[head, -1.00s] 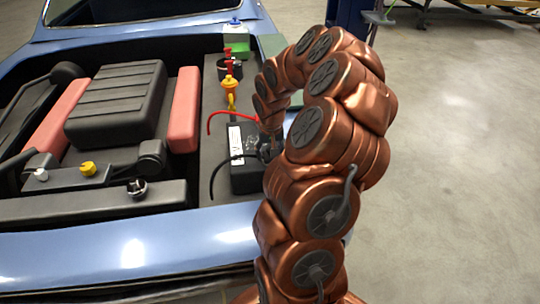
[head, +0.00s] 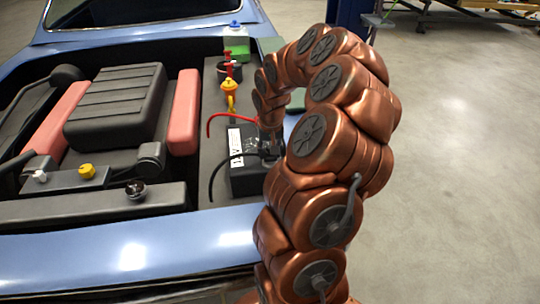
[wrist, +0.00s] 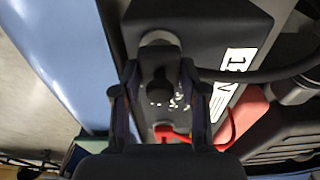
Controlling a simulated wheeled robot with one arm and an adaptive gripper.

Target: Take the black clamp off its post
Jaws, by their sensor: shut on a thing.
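The black clamp (wrist: 158,70) is between the two fingers of my gripper (wrist: 158,84) in the wrist view, and the gripper is shut on it. A grey round post (wrist: 160,38) shows just beyond the clamp, on the black battery (wrist: 200,25). I cannot tell whether the clamp still touches the post. A black cable (wrist: 265,74) runs from the clamp to the right. In the head view my gripper (head: 270,150) is over the right side of the battery (head: 243,180), and my arm partly hides it.
A red clamp (wrist: 172,133) with a red cable (head: 222,117) is on the battery's other end. The blue car body (head: 130,250) borders the bay. Open floor (head: 455,170) lies to the right.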

